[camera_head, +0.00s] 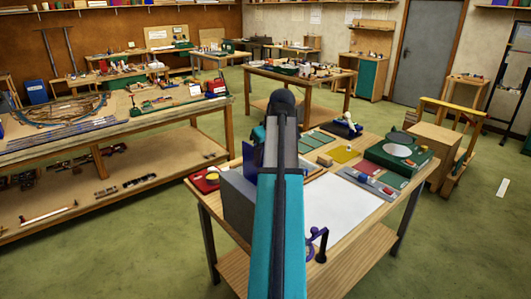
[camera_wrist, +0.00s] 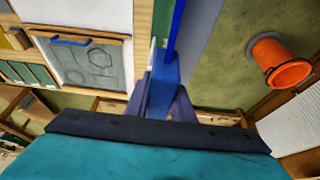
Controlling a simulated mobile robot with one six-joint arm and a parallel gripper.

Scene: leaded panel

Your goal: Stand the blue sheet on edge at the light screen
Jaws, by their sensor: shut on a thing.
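The blue sheet (camera_wrist: 177,30) shows edge-on in the wrist view, as a narrow strip running up from my fingers. My gripper (camera_wrist: 164,88) is shut on it. In the head view a dark blue piece (camera_head: 249,157), seemingly the same sheet, stands out upright just left of my arm, above the workbench's far left part. My arm hides my fingers there. A grey upright panel or box (camera_head: 238,203) stands at the bench's left edge; a grey surface (camera_wrist: 200,40) lies beside the sheet in the wrist view. I cannot tell for sure which thing is the light screen.
The workbench (camera_head: 365,240) holds a large white sheet (camera_head: 345,212), a yellow sheet (camera_head: 345,154), a red tray (camera_head: 205,180) and a green case (camera_head: 398,153). The wrist view shows a framed drawing board (camera_wrist: 92,62) and an orange cylinder (camera_wrist: 288,72). Green floor surrounds the bench.

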